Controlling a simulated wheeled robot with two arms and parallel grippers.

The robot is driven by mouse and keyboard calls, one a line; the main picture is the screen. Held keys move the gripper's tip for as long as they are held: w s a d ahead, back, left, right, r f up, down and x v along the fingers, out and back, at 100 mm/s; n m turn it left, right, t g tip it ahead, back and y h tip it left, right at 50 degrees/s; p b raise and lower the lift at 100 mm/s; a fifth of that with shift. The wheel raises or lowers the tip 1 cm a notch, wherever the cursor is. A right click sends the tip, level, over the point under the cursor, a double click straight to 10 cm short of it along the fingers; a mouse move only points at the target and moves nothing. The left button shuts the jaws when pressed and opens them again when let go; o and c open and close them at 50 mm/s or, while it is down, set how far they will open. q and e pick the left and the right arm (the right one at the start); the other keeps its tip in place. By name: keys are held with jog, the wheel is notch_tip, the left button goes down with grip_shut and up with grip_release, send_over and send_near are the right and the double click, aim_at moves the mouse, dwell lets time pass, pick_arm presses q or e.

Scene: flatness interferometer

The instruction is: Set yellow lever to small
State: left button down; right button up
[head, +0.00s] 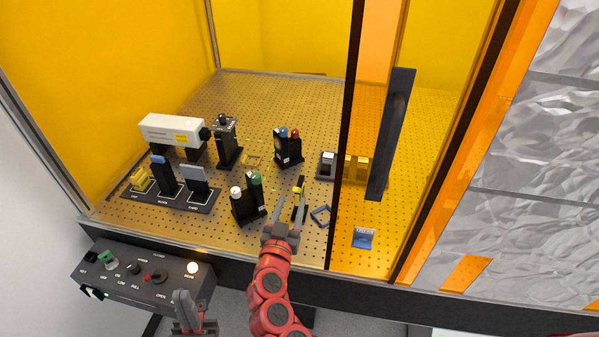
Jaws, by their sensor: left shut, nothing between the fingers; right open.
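A small black mount with a yellow part (299,188), which looks like the yellow lever, stands on the perforated metal table inside the enclosure. Its labels are too small to read, so its setting cannot be told. My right gripper (287,208) is open, its fingers pointing up the picture just in front of the mount. One finger is close to the yellow part; whether they touch cannot be told. My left gripper (183,302) is shut and empty, low in the picture in front of the control box.
A black mount with white and green knobs (247,197) stands left of my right gripper. A control box (145,275) is at front left. A dark door frame post (346,130) rises right of the mounts.

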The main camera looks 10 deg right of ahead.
aim_at(299, 180)
jog(key=p+x, duration=0.3)
jog(key=x, duration=0.5)
jog(key=shift+w, duration=0.25)
jog(key=shift+w+d+f, duration=0.1)
jog(key=shift+w+d, duration=0.1)
jog(key=shift+w, duration=0.15)
grip_shut()
dwell(0.8)
